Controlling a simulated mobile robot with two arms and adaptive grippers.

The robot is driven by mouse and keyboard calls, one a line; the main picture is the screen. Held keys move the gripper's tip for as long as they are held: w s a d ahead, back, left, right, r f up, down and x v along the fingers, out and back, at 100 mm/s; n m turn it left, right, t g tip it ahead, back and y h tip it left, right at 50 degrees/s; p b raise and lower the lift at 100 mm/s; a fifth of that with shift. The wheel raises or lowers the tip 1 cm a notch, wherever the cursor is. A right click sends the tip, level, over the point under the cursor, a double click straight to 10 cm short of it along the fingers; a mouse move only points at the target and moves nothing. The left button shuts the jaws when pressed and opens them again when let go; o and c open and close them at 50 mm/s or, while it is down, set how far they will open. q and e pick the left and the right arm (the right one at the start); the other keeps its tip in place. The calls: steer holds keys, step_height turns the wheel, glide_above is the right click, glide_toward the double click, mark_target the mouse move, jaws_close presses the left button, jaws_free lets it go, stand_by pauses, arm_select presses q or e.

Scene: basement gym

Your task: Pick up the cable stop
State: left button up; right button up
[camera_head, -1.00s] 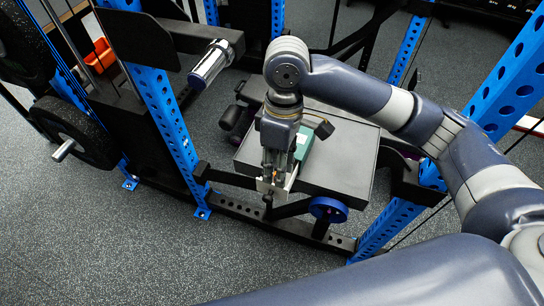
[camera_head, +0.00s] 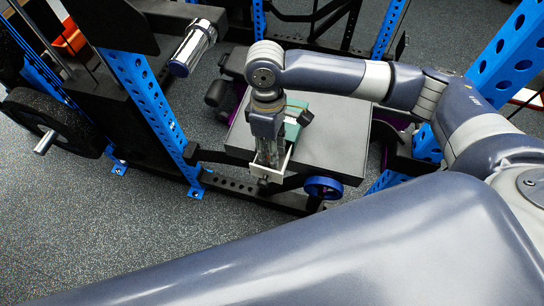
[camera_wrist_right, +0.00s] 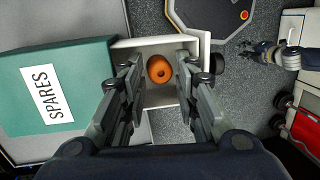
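The cable stop, an orange round piece with a dark hole (camera_wrist_right: 159,69), lies in a small pale open drawer (camera_wrist_right: 188,47) of a teal box labelled SPARES (camera_wrist_right: 55,88). My right gripper (camera_wrist_right: 160,84) is open, pointing down over the drawer, with one finger on each side of the stop in the picture. I cannot tell whether the fingers touch it. In the head view the right gripper (camera_head: 268,160) stands at the drawer (camera_head: 284,165) beside the teal box (camera_head: 297,113) and hides the stop. My left gripper (camera_wrist_right: 250,51) shows small at the right of the wrist view, fingers apart.
The box stands on a grey flat-topped platform (camera_head: 335,143). A blue round knob (camera_head: 323,188) is at its front. Blue rack uprights (camera_head: 150,110) stand to the left and right. A weight plate (camera_head: 50,125) hangs at the left. The floor at left front is clear.

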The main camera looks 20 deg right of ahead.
steer(key=shift+s+f, duration=0.1)
steer(key=shift+f, duration=0.5)
arm_select(q)
steer(key=shift+s+a, duration=0.1)
steer(key=shift+s, duration=1.15)
arm_select(e)
steer(key=c, duration=0.6)
